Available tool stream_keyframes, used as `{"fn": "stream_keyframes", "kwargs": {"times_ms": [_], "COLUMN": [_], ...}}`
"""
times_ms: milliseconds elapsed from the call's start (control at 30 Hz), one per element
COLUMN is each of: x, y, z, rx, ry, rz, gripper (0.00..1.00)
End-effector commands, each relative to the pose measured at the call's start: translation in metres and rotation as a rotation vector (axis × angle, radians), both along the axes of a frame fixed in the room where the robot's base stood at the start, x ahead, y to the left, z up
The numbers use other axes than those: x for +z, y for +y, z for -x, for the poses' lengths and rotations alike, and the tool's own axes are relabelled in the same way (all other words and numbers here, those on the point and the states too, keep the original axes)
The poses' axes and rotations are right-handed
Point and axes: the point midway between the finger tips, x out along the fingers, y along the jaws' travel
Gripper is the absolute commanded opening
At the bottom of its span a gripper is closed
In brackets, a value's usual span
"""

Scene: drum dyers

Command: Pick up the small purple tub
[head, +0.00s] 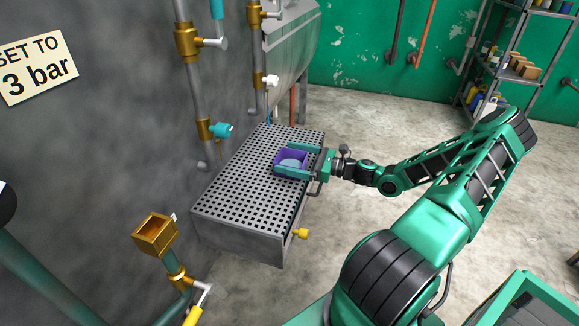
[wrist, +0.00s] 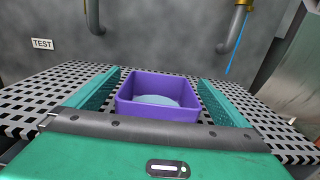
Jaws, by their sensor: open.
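The small purple tub (head: 278,165) is a square, open-topped box on the perforated metal bench in the head view. Something pale blue lies inside it. In the wrist view the purple tub (wrist: 158,111) sits between the two green fingers. My gripper (head: 294,161) is open, with a finger along each side of the tub. In the wrist view my gripper (wrist: 160,100) shows a gap between each finger and the tub's walls. The tub's underside is hidden.
The perforated bench (head: 240,185) stands against the grey wall, with a yellow tap (head: 301,233) at its front. Pipes with brass valves (head: 188,42) rise behind it. A blue stream or rod (wrist: 237,42) hangs below a pipe. Shelving (head: 510,60) stands far right.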

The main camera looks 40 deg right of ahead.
Motion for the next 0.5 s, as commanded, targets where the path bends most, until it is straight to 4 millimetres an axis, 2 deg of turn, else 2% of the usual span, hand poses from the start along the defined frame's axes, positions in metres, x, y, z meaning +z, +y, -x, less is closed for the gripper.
{"fn": "stream_keyframes", "kwargs": {"times_ms": [200,400,500], "x": [-0.0002,-0.0002,-0.0001], "y": [0.0006,0.0003,0.0003], "z": [-0.0012,-0.0010,-0.0010], "rx": [-0.001,-0.001,-0.001], "ry": [0.001,0.001,0.000], "rz": [0.001,0.001,0.000], "gripper": [1.00,0.54,0.55]}}
